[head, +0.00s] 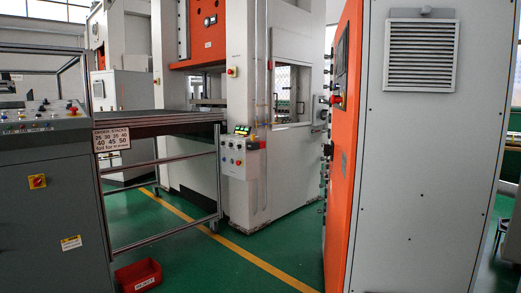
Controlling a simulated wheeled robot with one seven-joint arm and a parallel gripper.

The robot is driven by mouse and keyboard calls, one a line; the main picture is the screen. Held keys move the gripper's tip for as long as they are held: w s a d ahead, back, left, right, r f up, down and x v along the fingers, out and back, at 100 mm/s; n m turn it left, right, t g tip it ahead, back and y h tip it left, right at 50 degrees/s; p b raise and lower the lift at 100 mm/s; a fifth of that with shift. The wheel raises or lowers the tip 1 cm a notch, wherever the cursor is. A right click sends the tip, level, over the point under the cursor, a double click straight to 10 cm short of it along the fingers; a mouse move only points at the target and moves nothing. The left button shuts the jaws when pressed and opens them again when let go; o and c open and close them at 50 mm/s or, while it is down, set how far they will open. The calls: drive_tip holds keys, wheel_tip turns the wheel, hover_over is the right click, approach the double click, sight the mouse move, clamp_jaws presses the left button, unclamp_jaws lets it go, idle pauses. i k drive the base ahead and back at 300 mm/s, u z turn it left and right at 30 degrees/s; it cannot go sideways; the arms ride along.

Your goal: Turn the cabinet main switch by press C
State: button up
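A red rotary switch on a yellow plate (37,181) sits on the front of the grey cabinet (60,220) at the left. Another red knob (337,100) shows at a steep angle on the orange front of the tall cabinet (345,170) at the right. A white and orange press (245,90) stands in the middle, with a control box (243,158) on its near corner. I can read no letter C on any machine, so I cannot tell which switch belongs to press C. My gripper is not in view.
A wheeled frame table (165,190) stands between the grey cabinet and the press, with an order stacks sign (112,139) on it. A red bin (138,276) lies on the floor. The green floor (225,265) with a yellow line is clear before the press.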

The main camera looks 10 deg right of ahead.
sight(327, 148)
drive_tip(key=u, duration=0.05)
drive_tip(key=i, duration=0.95)
drive_tip(key=z, duration=0.85)
